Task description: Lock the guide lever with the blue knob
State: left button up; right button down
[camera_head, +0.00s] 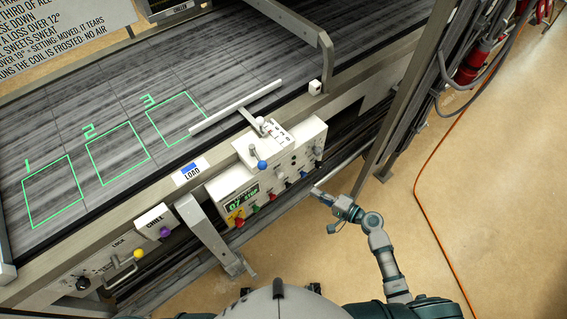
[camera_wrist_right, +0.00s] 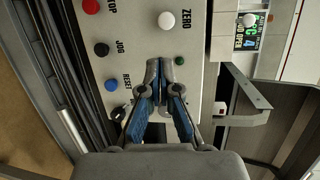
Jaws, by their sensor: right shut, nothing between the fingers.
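The blue knob (camera_head: 262,164) shows in the head view at the front of a white housing on the conveyor's near rail. A short arm (camera_head: 252,117) joins a long white guide bar (camera_head: 236,105), which lies slantwise over the belt near square 3. A numbered white scale plate (camera_head: 279,132) is beside the arm's pivot. My right gripper (camera_head: 316,191) is shut and empty, in front of the control panel, to the right of and below the blue knob. In the right wrist view its fingertips (camera_wrist_right: 162,65) are together before the panel face. My left gripper is out of view.
The control panel (camera_head: 225,190) carries a green display and several coloured buttons. A blue RESET button (camera_wrist_right: 111,85) and a white ZERO button (camera_wrist_right: 166,20) flank my right fingers in the wrist view. A metal bracket (camera_head: 205,235) juts out at left. Open floor (camera_head: 400,170) lies right.

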aim_at(262, 165)
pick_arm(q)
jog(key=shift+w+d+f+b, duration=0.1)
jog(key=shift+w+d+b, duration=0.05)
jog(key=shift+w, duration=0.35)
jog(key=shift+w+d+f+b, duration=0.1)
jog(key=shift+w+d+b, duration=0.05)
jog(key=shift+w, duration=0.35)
pick_arm(e)
notch_tip(262, 165, up, 12)
jog(key=s+a+n+y, duration=0.1)
jog(key=y, duration=0.3)
jog(key=shift+a+f, duration=0.1)
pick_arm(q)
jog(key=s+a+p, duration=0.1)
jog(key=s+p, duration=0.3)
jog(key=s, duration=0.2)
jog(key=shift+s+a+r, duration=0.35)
pick_arm(e)
jog(key=s+a+x, duration=0.1)
jog(key=s+x, duration=0.1)
jog(key=x, duration=1.1)
jog(key=shift+s+a, duration=0.3)
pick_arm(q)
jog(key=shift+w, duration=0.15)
pick_arm(e)
jog(key=shift+s, duration=0.1)
